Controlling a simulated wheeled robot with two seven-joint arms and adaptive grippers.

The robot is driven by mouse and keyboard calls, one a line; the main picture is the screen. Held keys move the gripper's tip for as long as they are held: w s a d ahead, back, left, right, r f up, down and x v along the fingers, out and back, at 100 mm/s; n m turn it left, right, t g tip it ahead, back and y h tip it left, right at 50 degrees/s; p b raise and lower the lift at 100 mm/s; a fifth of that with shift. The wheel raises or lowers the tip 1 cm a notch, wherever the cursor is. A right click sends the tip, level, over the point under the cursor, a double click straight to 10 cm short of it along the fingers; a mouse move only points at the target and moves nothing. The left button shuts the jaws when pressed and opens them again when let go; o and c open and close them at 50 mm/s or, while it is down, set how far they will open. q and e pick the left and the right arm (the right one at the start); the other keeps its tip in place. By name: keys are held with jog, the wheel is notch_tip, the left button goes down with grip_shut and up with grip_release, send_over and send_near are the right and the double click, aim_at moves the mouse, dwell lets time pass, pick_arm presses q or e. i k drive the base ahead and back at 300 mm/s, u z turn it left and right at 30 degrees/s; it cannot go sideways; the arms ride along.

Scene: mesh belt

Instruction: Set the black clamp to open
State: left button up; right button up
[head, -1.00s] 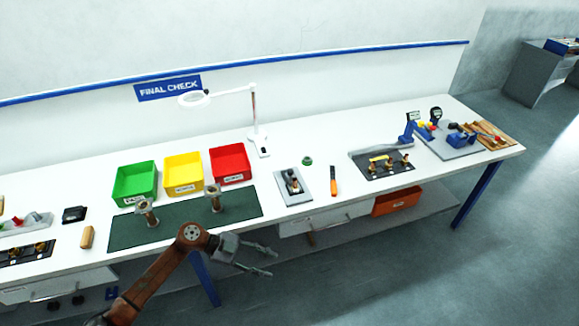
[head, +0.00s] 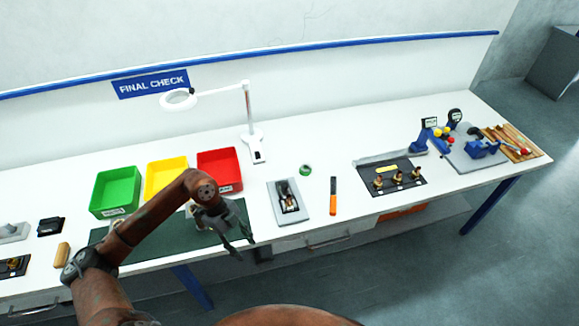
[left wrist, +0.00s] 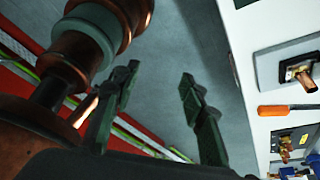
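The black clamp (head: 287,196) sits on a light grey plate (head: 301,213) near the bench's front edge, right of the green mat. It has a copper-coloured part; its lever position is too small to tell. In the left wrist view the clamp (left wrist: 297,68) is at the right edge. My left gripper (head: 242,242) is to the left of the clamp, apart from it, at the front right of the mat. Its fingers are spread and empty, as the left wrist view also shows (left wrist: 158,85). My right gripper is out of view.
An orange-handled tool (head: 333,196) and a green ring (head: 305,169) lie right of the clamp. A black board (head: 383,189) with brass parts is further right. A red bin (head: 228,185) and a lamp (head: 255,142) stand behind. My left arm partly covers the mat (head: 190,241).

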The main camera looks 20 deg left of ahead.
aim_at(284, 188)
jog(key=i, duration=1.15)
